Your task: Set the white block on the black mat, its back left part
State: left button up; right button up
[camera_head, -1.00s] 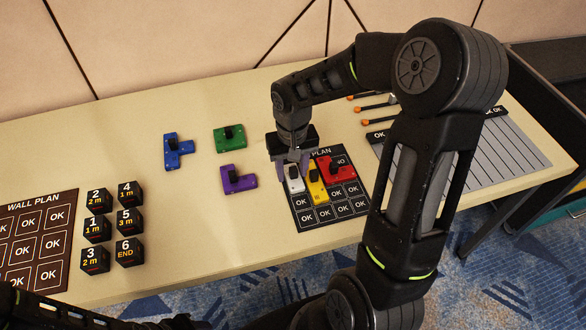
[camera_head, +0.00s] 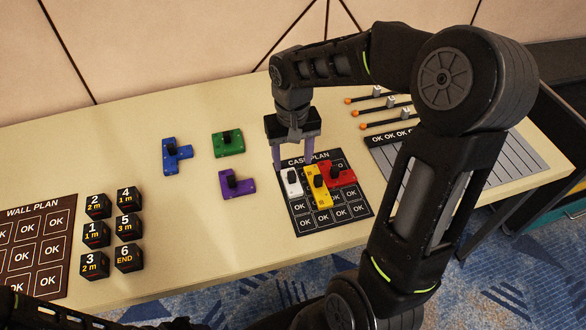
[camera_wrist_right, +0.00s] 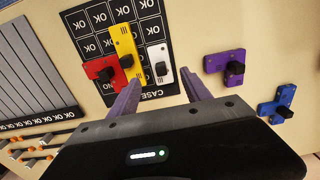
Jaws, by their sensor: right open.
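The white block (camera_head: 291,183), with a dark knob on top, lies on the back left part of the black mat (camera_head: 306,222) marked CASE PLAN. It also shows in the right wrist view (camera_wrist_right: 160,68). My right gripper (camera_head: 292,163) is open and empty, above and behind the white block, clear of it; its purple fingers also show in the right wrist view (camera_wrist_right: 168,92). The yellow block (camera_head: 323,199) lies just right of the white block on the mat, and the red block (camera_head: 342,176) lies right of that. A dark part of my left arm shows at the bottom left; its gripper cannot be made out.
Purple (camera_head: 237,185), green (camera_head: 228,144) and blue (camera_head: 176,154) blocks lie left of the mat on the table. Several black numbered cubes (camera_head: 96,234) stand beside the brown wall plan (camera_head: 40,240). A striped grey board (camera_head: 470,170) and orange-tipped rods (camera_head: 375,96) lie to the right.

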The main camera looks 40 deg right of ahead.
aim_at(292, 173)
notch_tip(292, 173, up, 6)
jog(key=shift+w+f, duration=0.1)
jog(key=shift+f, duration=0.15)
